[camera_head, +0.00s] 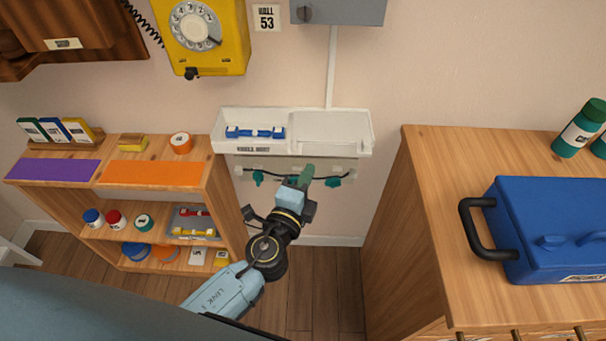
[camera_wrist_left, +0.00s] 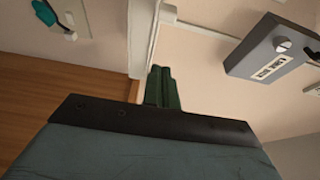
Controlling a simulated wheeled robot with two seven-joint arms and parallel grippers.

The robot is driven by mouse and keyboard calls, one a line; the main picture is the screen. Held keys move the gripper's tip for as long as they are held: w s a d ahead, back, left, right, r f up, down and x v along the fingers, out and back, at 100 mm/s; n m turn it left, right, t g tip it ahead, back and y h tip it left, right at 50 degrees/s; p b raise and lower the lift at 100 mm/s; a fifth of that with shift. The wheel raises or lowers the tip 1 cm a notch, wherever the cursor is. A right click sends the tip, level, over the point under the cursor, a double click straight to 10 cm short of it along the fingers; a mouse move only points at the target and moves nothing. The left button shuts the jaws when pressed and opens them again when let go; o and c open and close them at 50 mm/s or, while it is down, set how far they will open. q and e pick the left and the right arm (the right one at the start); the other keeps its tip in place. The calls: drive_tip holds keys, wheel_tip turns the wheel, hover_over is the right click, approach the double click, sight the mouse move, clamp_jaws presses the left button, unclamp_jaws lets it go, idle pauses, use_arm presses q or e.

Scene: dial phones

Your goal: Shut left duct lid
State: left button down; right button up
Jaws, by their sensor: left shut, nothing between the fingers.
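I cannot make out for certain which part is the left duct lid. A pale strip on the wall (camera_head: 275,163) carries a dark cable and teal clips (camera_head: 258,178), below a white wall tray (camera_head: 345,147). My left gripper (camera_head: 308,174) is in front of this strip, just under the tray, and hides part of it. Its green fingers are shut and empty; they also show in the left wrist view (camera_wrist_left: 162,88). There, a white upright piece (camera_wrist_left: 141,40) stands just beyond the fingers, and a teal clip (camera_wrist_left: 45,12) is at upper left. My right gripper is not in view.
A blue part (camera_head: 255,132) lies in the tray's left half. A grey box (camera_head: 340,12) hangs above, with a white conduit (camera_head: 332,65) below it. A wooden shelf (camera_head: 190,205) stands left, and a cabinet (camera_head: 425,190) with a blue case (camera_head: 550,225) right.

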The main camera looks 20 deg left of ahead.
sight(300, 153)
use_arm(q)
drive_tip(key=w, duration=0.7)
drive_tip(key=shift+s+a+p, duration=0.2)
drive_tip(key=shift+s+a, duration=0.05)
drive_tip(key=shift+a, duration=0.65)
drive_tip(key=shift+s+a+p, duration=0.2)
drive_tip(key=shift+s+a, duration=0.05)
drive_tip(key=shift+a, duration=0.6)
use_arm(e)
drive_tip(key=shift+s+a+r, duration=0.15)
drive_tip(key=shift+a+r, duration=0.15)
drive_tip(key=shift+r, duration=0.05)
